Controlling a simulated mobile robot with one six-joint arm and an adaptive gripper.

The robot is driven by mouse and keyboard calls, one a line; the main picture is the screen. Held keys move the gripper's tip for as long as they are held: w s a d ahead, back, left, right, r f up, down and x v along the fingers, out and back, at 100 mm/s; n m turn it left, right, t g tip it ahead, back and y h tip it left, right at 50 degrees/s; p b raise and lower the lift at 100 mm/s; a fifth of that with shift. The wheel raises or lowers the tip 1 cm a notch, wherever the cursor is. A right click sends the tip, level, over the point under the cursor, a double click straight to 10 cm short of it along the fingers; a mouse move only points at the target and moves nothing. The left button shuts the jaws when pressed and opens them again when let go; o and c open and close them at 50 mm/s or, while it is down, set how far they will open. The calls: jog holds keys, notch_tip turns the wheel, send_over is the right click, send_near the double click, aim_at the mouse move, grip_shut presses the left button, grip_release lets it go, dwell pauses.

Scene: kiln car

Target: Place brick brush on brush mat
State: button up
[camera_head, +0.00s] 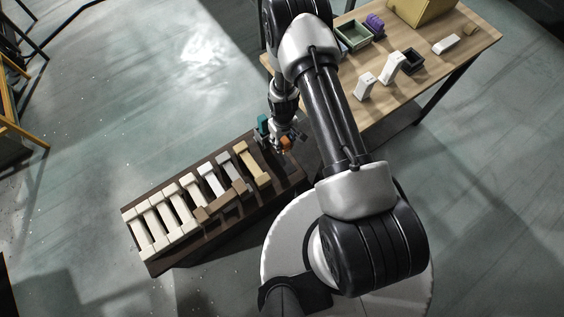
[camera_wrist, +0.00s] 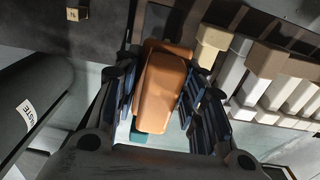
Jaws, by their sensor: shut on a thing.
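The brick brush, as far as I can tell the orange-brown block (camera_wrist: 163,88), is between the two fingers of my gripper (camera_wrist: 158,103) in the wrist view. My gripper is shut on it. In the head view my gripper (camera_head: 284,138) is over the far right end of the dark kiln car, and a bit of the orange brush (camera_head: 286,143) shows there. A teal piece (camera_head: 263,124) shows just left of my gripper, and teal (camera_wrist: 150,138) also shows behind the brush in the wrist view. I cannot tell whether it is the brush mat.
The dark kiln car (camera_head: 190,257) bears a row of cream, grey and tan bricks (camera_head: 185,207). A wooden table (camera_head: 455,70) at upper right holds a green tray (camera_head: 354,35), a purple item (camera_head: 374,24) and white blocks (camera_head: 366,85). A dark cylinder labelled WASTE (camera_wrist: 30,95) is at left in the wrist view.

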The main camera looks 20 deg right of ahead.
aim_at(283, 165)
notch_tip(283, 165, down, 20)
jog(key=b, duration=0.7)
jog(key=shift+f, duration=0.1)
jog(key=shift+f, duration=0.15)
jog(key=o, duration=0.9)
jog(key=shift+o, duration=0.2)
